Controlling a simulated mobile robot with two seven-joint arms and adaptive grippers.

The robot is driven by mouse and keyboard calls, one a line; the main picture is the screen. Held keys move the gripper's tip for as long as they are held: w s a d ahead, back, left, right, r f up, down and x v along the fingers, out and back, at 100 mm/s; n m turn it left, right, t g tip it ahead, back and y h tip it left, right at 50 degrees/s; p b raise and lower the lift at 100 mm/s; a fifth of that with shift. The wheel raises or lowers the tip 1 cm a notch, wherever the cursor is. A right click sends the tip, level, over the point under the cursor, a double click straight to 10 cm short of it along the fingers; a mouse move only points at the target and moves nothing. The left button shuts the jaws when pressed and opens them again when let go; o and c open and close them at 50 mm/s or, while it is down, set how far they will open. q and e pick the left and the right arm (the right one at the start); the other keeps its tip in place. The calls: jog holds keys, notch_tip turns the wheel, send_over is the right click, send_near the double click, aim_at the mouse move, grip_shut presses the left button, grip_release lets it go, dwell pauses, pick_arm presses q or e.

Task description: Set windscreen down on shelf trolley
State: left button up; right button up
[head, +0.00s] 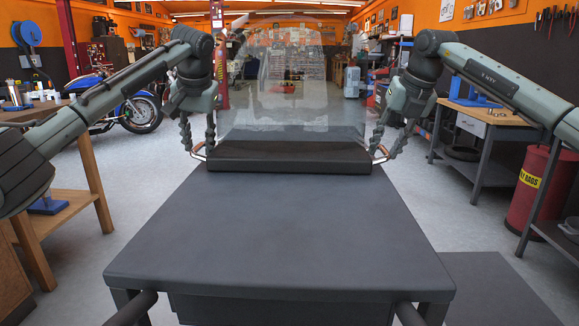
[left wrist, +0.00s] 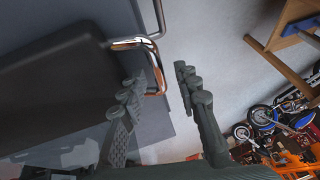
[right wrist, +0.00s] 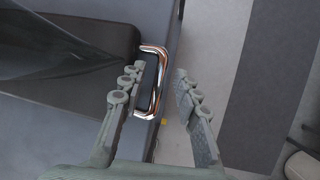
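The windscreen is a clear upright pane (head: 292,95) on a dark base (head: 290,158), with a metal handle at each end. Its base appears to rest on the far end of the dark grey shelf trolley top (head: 280,235). My left gripper (head: 199,150) is at the left handle; in the left wrist view its fingers are spread, with the copper-coloured handle (left wrist: 128,43) beside and between them. My right gripper (head: 384,152) is at the right handle; in the right wrist view its fingers are apart, with the handle's outer bar (right wrist: 157,85) between them.
The near trolley top is clear. A wooden bench (head: 60,170) stands left, with a blue motorcycle (head: 115,100) behind it. A workbench (head: 485,125) and a red drum (head: 535,190) stand right. Grey floor is open on both sides.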

pick_arm(q)
jog(key=v, duration=1.2)
pick_arm(e)
jog(key=v, duration=1.2)
pick_arm(q)
jog(key=shift+w, duration=0.1)
